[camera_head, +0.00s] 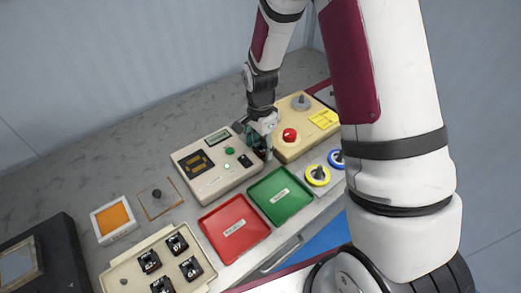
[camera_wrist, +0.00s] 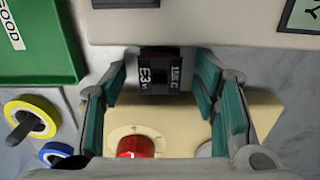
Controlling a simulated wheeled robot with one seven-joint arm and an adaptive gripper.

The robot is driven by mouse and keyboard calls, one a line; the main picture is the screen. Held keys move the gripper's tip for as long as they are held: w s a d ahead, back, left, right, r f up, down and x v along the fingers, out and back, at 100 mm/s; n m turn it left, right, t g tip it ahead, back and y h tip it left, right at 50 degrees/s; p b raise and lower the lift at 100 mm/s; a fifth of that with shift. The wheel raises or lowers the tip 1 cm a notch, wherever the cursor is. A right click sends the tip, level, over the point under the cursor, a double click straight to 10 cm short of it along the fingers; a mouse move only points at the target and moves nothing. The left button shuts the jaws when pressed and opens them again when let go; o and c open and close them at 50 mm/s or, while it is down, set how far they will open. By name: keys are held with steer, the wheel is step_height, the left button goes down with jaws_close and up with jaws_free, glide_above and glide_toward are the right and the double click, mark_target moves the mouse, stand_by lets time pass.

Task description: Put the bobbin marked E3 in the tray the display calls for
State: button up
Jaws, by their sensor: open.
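The black bobbin marked E3 (camera_wrist: 157,75) shows in the wrist view beside the edge of the pale instrument box (camera_head: 205,178). My gripper (camera_wrist: 160,88) is open, with its teal finger pads on either side of the bobbin and visible gaps between. In the head view my gripper (camera_head: 262,148) is at the right end of that box and largely hides the bobbin. The green tray (camera_head: 265,187) carries a label that reads GOOD in the wrist view. The red tray (camera_head: 222,243) has a label too small to read. The box's small display (camera_head: 217,138) is unreadable.
A beige tray (camera_head: 123,282) at the lower left holds several black bobbins. A tan box with a red button (camera_head: 289,135) stands right of my gripper. Yellow (camera_head: 318,174) and blue (camera_head: 336,158) ringed knobs stand right of the green tray. Both coloured trays look empty.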

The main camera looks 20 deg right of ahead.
jaws_close()
steer(key=shift+r, duration=0.15)
